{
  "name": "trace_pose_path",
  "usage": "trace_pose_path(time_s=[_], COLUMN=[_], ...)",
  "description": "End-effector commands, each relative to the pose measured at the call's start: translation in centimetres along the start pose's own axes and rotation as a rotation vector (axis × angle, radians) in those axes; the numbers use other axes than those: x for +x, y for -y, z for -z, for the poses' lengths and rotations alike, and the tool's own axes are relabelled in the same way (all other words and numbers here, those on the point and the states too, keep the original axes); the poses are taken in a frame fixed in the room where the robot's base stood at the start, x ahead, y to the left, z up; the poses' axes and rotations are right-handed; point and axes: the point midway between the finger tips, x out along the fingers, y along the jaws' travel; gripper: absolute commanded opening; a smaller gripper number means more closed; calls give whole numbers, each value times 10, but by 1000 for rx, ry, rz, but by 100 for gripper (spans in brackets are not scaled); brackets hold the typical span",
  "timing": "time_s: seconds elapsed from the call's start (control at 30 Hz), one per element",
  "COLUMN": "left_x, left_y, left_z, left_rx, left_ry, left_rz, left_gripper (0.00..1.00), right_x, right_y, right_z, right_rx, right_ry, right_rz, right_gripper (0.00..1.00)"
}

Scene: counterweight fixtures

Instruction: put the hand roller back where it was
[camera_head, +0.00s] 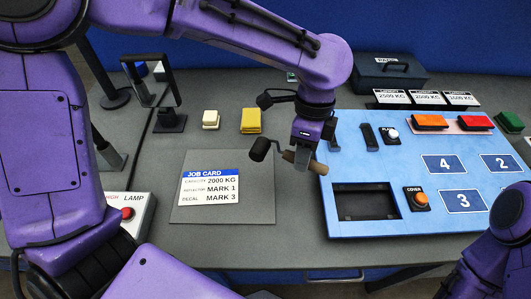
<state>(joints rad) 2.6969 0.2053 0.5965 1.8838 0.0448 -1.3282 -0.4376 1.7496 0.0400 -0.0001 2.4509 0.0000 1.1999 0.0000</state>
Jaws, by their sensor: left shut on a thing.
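The hand roller has a dark roller head (260,149) and a tan handle (317,167). My left gripper (302,157) points down and is shut on the hand roller. It holds the roller between the grey job card board (255,205) and the blue panel (340,225), near the panel's left edge. The roller head is toward the left and the handle end toward the right. I cannot tell the exact height above the table. Part of my right arm shows at the lower right; its gripper is not in view.
The blue panel carries a dark recess (365,202), a cover button (417,198), orange and red blocks, and numbered squares. A lamp box (127,213) is at left. A dark toolbox (388,72) stands at the back.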

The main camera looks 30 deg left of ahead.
Motion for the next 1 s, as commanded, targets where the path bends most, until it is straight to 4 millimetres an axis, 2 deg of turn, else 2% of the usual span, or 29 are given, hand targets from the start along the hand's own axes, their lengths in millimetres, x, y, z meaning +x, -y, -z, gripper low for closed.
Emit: trace_pose_path(time_s=[0.2,0.4,0.63,0.7,0.8,1.0], left_x=[18,54,78,93,104,106], left_y=[28,48,61,62,64,65], left_z=[-54,-85,-105,-104,-104,-104], left_rx=[-7,-5,-5,-3,-2,-2], left_ry=[-5,-3,-2,1,0,-1], left_rz=[-5,-5,-5,-6,-2,0], left_gripper=[0,0,0,0,0,0], right_x=[-10,-13,-16,-16,-16,-16], right_y=[-1,-1,-1,-1,-1,-1], right_z=[4,6,7,7,7,7], right_rx=[0,0,0,1,1,1], right_ry=[-1,-1,-1,-1,-1,-1], right_rz=[0,1,1,1,1,1], right_gripper=[84,84,84,84,84,84])
